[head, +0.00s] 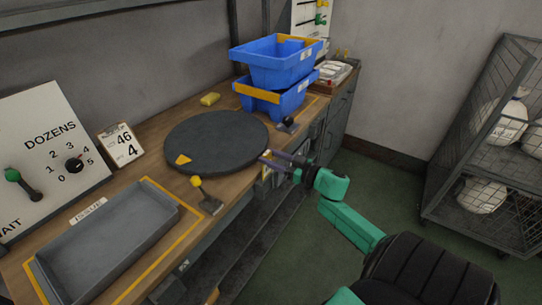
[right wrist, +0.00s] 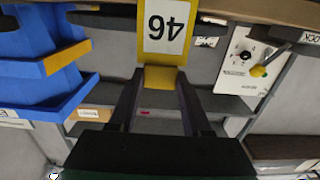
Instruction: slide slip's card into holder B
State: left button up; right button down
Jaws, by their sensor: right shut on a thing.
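My right gripper (head: 272,157) is at the bench's front edge, beside the dark round turntable. In the right wrist view, its fingers (right wrist: 158,88) are shut on the lower end of a yellow card (right wrist: 164,76). The card has a white label reading 46, upside down in that view. A sliver of the card (head: 266,168) shows in the head view. The slip (head: 122,143), a white placard reading 46 and 4, leans on the bench at the left. I cannot make out a holder marked B. My left gripper is out of view.
The round turntable (head: 215,141) bears a yellow triangle. A yellow-knobbed lever (head: 197,182) stands in front of it. Two stacked blue bins (head: 270,75) stand behind it. A grey ISSUE tray (head: 115,240) lies front left. A wire cage (head: 490,150) stands right; green floor between is clear.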

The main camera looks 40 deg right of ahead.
aim_at(267, 175)
jog(key=shift+f+b, duration=2.6)
jog(key=shift+f, duration=1.8)
jog(key=shift+c, duration=1.3)
grip_release()
jog(key=v, duration=1.4)
jog(key=shift+s+p, duration=0.25)
jog(key=shift+p, duration=0.15)
